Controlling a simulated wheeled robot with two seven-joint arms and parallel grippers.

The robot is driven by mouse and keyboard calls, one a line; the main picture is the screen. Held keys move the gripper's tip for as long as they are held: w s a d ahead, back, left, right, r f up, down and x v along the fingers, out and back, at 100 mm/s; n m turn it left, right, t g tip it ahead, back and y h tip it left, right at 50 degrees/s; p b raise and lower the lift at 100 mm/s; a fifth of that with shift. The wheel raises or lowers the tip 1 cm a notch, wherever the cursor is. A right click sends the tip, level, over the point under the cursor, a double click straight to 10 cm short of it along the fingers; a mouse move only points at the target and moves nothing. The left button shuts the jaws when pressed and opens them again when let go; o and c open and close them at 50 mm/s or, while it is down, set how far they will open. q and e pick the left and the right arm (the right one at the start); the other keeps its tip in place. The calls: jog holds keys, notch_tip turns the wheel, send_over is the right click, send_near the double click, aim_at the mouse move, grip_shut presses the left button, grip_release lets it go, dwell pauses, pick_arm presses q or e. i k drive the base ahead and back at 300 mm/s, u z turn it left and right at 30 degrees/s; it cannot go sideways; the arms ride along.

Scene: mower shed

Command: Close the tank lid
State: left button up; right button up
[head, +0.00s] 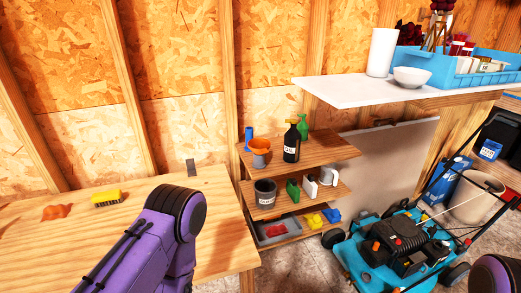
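A teal lawn mower (355,250) with a black engine (402,243) stands on the floor at the lower right of the head view. Small red and orange parts show on its engine top. The tank lid is too small to pick out, so I cannot tell whether it is open or shut. My purple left arm reaches in from the bottom left, over the wooden table. Only a dark joint of my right arm shows at the bottom right corner. Neither gripper is in view.
A wooden table (60,235) holds a yellow brush (107,198) and an orange-brown lump (56,211). Wooden shelves (335,148) hold bottles and pots between table and mower. A white counter (340,92) holds a blue crate (440,66). A beige bucket (470,205) stands behind the mower.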

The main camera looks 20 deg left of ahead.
aim_at(434, 230)
jog(key=u, duration=0.05)
jog(key=k, duration=0.5)
jog(key=z, duration=2.1)
jog(key=i, duration=6.2)
jog(key=u, duration=2.9)
